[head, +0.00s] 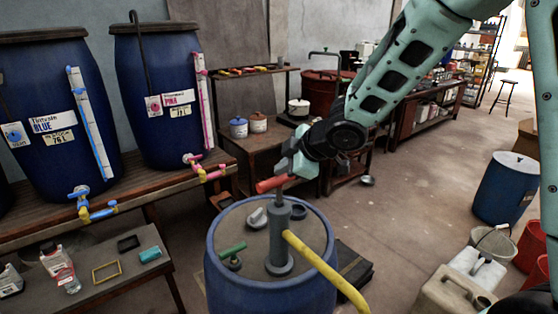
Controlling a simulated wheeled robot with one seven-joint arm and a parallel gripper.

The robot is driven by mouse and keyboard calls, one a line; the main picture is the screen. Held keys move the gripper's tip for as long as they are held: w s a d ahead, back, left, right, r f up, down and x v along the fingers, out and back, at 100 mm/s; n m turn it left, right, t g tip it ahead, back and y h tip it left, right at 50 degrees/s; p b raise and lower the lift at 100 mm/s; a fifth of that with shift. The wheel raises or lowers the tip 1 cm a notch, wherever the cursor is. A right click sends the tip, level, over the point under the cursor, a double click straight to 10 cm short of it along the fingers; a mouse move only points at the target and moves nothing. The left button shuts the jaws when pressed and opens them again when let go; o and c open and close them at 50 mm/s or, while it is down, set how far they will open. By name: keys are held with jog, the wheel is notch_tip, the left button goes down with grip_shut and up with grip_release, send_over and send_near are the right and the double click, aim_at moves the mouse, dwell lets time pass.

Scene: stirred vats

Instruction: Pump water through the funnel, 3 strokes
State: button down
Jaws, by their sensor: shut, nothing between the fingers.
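A grey hand pump (279,238) stands upright on the lid of a blue barrel (245,285) in the front middle. Its red crossbar handle (268,184) sits on top of a thin rod. A yellow hose (322,265) runs from the pump down to the right. My gripper (290,172) is shut and empty, right at the handle's right end and slightly above it; I cannot tell whether it touches. A small grey piece (257,217), which may be a funnel, and a fitting with a green handle (232,249) are on the lid.
A low table (120,245) holds bottles and small trays. Canisters (455,290) and buckets are at lower right. Open floor lies right of the barrel.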

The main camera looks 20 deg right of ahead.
aim_at(283, 179)
jog(key=shift+f+b, duration=1.45)
jog(key=shift+f, duration=0.3)
dwell(1.0)
jog(key=shift+r, duration=0.1)
jog(key=shift+r+p, duration=3.6)
jog(key=shift+p, duration=0.15)
notch_tip(283, 179, up, 6)
jog(key=p, duration=0.6)
